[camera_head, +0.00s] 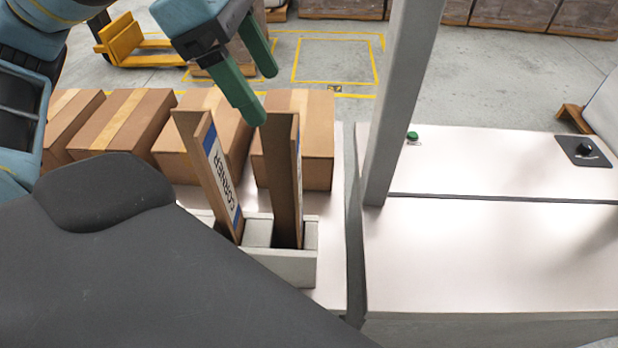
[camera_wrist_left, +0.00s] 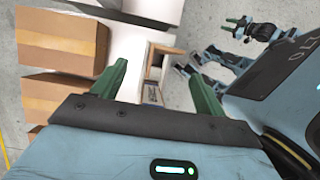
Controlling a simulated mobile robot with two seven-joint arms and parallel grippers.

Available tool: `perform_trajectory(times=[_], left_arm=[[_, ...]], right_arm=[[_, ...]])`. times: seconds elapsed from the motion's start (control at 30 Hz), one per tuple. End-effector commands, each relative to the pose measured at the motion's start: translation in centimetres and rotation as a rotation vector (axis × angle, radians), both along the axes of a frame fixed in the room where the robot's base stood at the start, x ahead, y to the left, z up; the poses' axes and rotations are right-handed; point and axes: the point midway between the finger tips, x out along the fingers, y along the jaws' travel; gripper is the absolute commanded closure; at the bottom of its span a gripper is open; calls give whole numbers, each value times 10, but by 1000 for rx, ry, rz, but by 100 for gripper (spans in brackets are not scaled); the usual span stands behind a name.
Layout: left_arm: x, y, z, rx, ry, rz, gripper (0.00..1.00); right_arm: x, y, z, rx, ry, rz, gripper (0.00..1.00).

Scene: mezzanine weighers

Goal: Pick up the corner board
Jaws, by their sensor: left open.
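Two brown corner boards stand in a light grey holder (camera_head: 283,266) on the table. The left corner board (camera_head: 211,170) leans to the left and bears a white and blue label reading "CORNER"; the right corner board (camera_head: 285,185) is nearly upright. My left gripper (camera_head: 261,95) is open and empty, its green fingers above and just behind the board tops. In the left wrist view, the boards (camera_wrist_left: 152,93) show small between the open fingers (camera_wrist_left: 160,84). My right gripper (camera_wrist_left: 236,27) shows small in that view; its opening is unclear.
Several cardboard boxes (camera_head: 124,122) stand in a row behind the boards. A grey post (camera_head: 401,100) rises right of the holder. The pale counter (camera_head: 490,250) at the right is mostly clear, with a green button (camera_head: 412,136) and a black knob panel (camera_head: 584,151).

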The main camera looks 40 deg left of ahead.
Motion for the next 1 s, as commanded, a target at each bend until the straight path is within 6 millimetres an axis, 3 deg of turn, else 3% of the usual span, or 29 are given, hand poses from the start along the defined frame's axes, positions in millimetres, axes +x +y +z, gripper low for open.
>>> perform_trajectory(times=[0.17, 0.37, 0.67, 1.0], left_arm=[[0, 0, -2, 1, -2, 1, 27], [4, -7, -19, 1, 1, 0, 27], [7, -13, -31, -1, -1, 0, 27], [18, -28, -67, -1, 0, 0, 27]], right_arm=[[-5, 1, -2, 2, 11, -3, 64], [-19, 1, -9, 1, 41, -3, 64], [-11, 1, -5, 2, 25, -3, 64], [-3, 1, 0, 3, 6, -3, 64]])
